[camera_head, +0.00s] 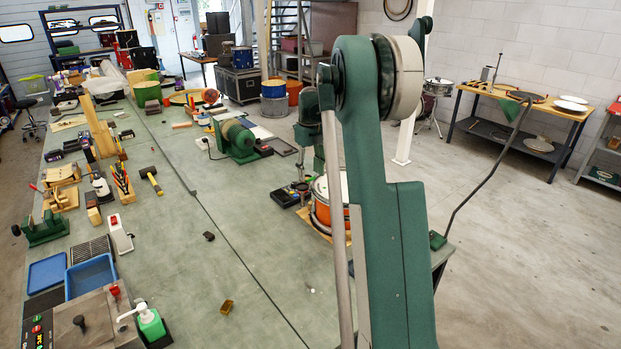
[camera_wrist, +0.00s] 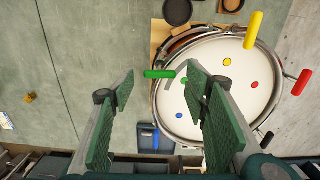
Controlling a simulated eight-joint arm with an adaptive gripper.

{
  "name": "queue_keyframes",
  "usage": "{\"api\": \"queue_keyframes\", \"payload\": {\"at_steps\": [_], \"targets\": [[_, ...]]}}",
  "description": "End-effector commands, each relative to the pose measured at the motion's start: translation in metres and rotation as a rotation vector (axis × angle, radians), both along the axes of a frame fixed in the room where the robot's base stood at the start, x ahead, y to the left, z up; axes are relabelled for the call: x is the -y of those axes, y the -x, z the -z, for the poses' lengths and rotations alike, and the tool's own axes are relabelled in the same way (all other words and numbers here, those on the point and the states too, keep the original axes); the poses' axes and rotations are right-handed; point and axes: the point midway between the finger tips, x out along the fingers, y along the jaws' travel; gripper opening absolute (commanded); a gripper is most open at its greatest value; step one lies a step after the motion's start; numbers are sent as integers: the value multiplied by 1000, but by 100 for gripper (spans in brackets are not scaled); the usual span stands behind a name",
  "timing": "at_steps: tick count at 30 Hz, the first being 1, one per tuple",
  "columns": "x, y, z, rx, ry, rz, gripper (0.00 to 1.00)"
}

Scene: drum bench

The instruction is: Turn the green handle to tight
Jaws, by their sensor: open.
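The green handle (camera_wrist: 160,74) sticks out sideways from the left rim of the drum (camera_wrist: 232,108) in the wrist view. My gripper (camera_wrist: 161,84) is open, with one green pad on each side of the handle in the picture. No contact between pads and handle shows, and I cannot tell how far the handle lies beyond the fingertips. The drum has a white head with several small coloured dots.
A yellow handle (camera_wrist: 253,30) and a red handle (camera_wrist: 302,82) stick out elsewhere around the drum rim. Dark round containers (camera_wrist: 178,11) stand just beyond the drum.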

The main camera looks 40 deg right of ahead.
Motion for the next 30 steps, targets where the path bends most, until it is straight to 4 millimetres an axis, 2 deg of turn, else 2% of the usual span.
{"api": "queue_keyframes", "payload": {"at_steps": [9, 15, 21, 30], "targets": [[0, 0, -52, 0, 0, 0, 46], [0, 0, -74, 0, 0, 0, 46], [0, 0, -83, 0, 0, 0, 46], [0, 0, -84, 0, 0, 0, 46]]}}
